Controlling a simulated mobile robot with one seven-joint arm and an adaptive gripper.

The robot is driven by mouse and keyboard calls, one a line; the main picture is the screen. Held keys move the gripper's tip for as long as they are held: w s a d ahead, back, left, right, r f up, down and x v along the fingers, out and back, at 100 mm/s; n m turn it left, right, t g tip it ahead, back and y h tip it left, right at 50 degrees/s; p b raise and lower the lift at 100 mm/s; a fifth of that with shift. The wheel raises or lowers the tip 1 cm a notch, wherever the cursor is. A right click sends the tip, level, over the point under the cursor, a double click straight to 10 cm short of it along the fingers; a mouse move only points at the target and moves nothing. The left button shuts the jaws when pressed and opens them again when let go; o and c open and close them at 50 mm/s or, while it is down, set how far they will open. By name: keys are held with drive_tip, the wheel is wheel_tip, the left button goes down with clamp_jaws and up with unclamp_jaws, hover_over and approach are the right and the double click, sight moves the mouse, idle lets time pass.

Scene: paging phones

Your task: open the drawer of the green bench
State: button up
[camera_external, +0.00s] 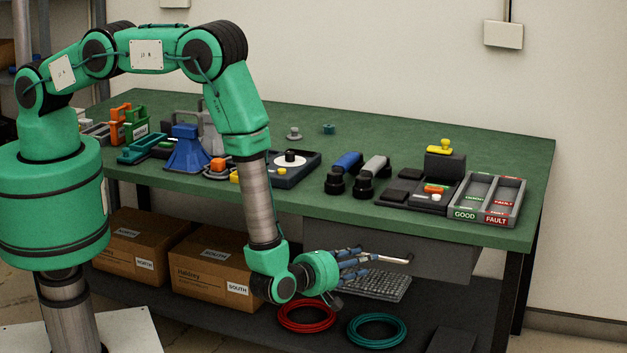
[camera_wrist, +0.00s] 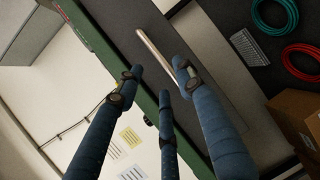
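The green bench (camera_external: 450,150) has a dark grey drawer (camera_external: 440,262) under its top at the front right. The drawer front looks close in under the bench edge. Its pale metal bar handle (camera_external: 397,260) shows just beyond my fingertips. In the wrist view the handle (camera_wrist: 155,48) runs diagonally across the grey drawer front (camera_wrist: 115,30). My gripper (camera_external: 380,261) is in front of the drawer at handle height. Its blue fingers (camera_wrist: 158,82) are spread apart, with the right fingertip beside the handle. Whether any finger touches the handle I cannot tell.
Several phones and trays, including the GOOD and FAULT tray (camera_external: 490,200), stand on the bench top. Below are cardboard boxes (camera_external: 210,270), a keyboard (camera_external: 375,287), a red cable coil (camera_external: 307,316) and a teal coil (camera_external: 377,330). The floor at the front right is clear.

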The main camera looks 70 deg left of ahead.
drive_tip(key=x, duration=0.6)
drive_tip(key=shift+w+b, duration=0.25)
drive_tip(key=shift+b, duration=0.1)
drive_tip(key=shift+a, duration=0.1)
drive_tip(key=shift+c, duration=0.2)
clamp_jaws()
